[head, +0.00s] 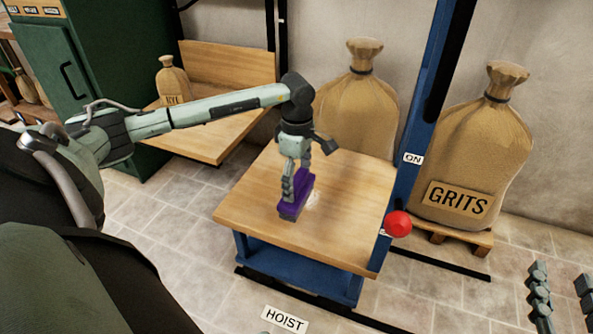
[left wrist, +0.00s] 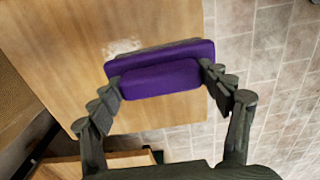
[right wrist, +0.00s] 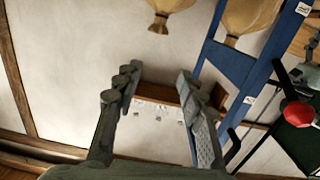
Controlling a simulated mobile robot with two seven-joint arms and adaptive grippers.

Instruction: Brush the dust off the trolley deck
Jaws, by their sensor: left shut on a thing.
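The trolley deck (head: 345,232) is a light wooden top on a blue frame. A small pale dust patch (head: 314,197) lies on it just right of the purple brush (head: 299,190). My left gripper (head: 296,178) is shut on the brush, holding it over the middle of the deck; contact with the wood is hard to judge. In the left wrist view the brush (left wrist: 160,78) spans between both fingers, with the pale dust (left wrist: 122,46) just beyond it. My right gripper (head: 562,290) is at the lower right, away from the deck, its fingers apart and empty (right wrist: 165,95).
A blue hoist post (head: 430,110) with a red knob (head: 398,223) stands at the deck's right edge. A large sack (head: 355,110) is behind the deck; a GRITS sack (head: 475,150) stands right. A wooden bench (head: 205,135) with a RYE sack (head: 173,82) is left.

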